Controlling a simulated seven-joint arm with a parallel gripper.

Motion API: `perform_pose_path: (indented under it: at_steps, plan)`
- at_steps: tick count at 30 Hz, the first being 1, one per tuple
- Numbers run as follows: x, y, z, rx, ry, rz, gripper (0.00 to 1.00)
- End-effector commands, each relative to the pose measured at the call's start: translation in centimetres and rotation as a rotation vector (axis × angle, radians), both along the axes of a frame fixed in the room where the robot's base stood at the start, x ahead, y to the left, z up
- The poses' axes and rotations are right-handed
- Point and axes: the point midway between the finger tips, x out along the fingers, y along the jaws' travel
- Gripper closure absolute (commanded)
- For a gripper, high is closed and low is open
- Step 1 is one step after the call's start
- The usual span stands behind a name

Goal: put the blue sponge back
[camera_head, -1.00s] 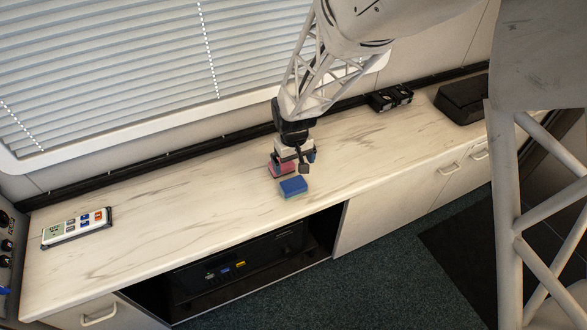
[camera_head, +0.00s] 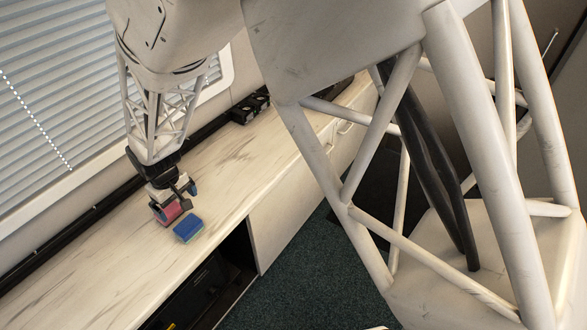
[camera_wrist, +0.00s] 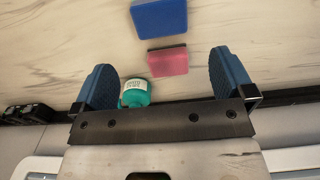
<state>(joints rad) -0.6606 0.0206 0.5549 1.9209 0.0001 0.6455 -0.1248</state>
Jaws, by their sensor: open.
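The blue sponge (camera_head: 188,229) lies on the pale marbled counter (camera_head: 95,268), near its front edge. It also shows at the top of the wrist view (camera_wrist: 160,18). A pink sponge (camera_head: 171,211) with a dark side lies close behind it, and shows in the wrist view (camera_wrist: 167,61) too. My gripper (camera_head: 176,194) is just above and behind the sponges, partly covering the pink one. Its blue fingers (camera_wrist: 162,66) are wide apart with nothing gripped. A teal labelled container (camera_wrist: 136,92) shows near the left finger in the wrist view, partly hidden by my gripper.
Black items (camera_head: 250,107) stand along the wall at the counter's back. Window blinds (camera_head: 45,115) are above the counter. An open dark recess (camera_head: 215,280) is under the front edge. The counter left of the sponges is clear.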

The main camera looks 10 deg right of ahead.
Motion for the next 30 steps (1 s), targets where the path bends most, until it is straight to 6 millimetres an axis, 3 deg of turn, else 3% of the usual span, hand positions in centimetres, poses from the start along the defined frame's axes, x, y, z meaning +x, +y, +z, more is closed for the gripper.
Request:
perform_pose_path:
  at_steps: [5,11,20,30]
  plan:
    - [0.1,-0.6,0.6,0.002,-0.004,-0.01,0.0]
    - [0.5,-3.6,3.5,0.011,-0.016,-0.059,0.0]
    - [0.0,-12.3,11.2,0.035,-0.055,-0.201,0.0]
    - [-3.7,-22.7,18.5,0.056,-0.102,-0.379,0.0]
